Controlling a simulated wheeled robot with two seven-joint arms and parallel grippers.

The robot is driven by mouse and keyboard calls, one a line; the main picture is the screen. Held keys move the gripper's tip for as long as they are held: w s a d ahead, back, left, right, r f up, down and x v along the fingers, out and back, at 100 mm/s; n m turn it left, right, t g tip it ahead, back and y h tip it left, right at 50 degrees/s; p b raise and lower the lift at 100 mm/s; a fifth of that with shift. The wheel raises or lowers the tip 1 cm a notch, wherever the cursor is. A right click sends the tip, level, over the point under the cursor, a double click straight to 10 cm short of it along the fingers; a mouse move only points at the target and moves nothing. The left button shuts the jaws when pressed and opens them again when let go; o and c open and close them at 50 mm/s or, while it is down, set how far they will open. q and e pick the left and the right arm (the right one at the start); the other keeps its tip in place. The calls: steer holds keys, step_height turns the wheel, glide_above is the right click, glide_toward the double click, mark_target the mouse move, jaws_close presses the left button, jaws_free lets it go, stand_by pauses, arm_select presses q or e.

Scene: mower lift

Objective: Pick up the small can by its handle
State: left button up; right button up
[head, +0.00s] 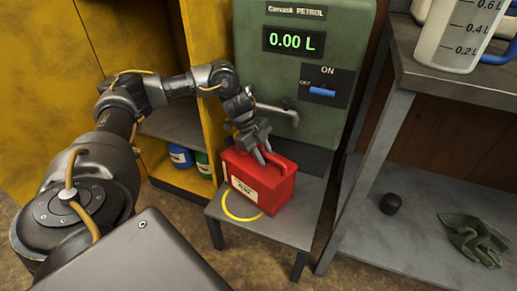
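The small red can (255,190) with a pale label stands upright on a low grey stand, beside and partly over a yellow ring marking. Its handle (279,164) is on top, partly hidden by my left gripper. My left gripper (264,156) points down at the top of the can, with its fingertips at or very near the handle. I cannot tell whether the fingers are around the handle or touching it, or whether they are closed. My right gripper is not in view.
A green petrol dispenser (345,125) reading 0.00 L stands behind the can, its nozzle (288,113) above. A yellow cabinet (200,50) is at the left.

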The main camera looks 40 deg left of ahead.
arm_select(q)
jaws_close()
stand_by(1.4)
steer(key=shift+r, duration=0.15)
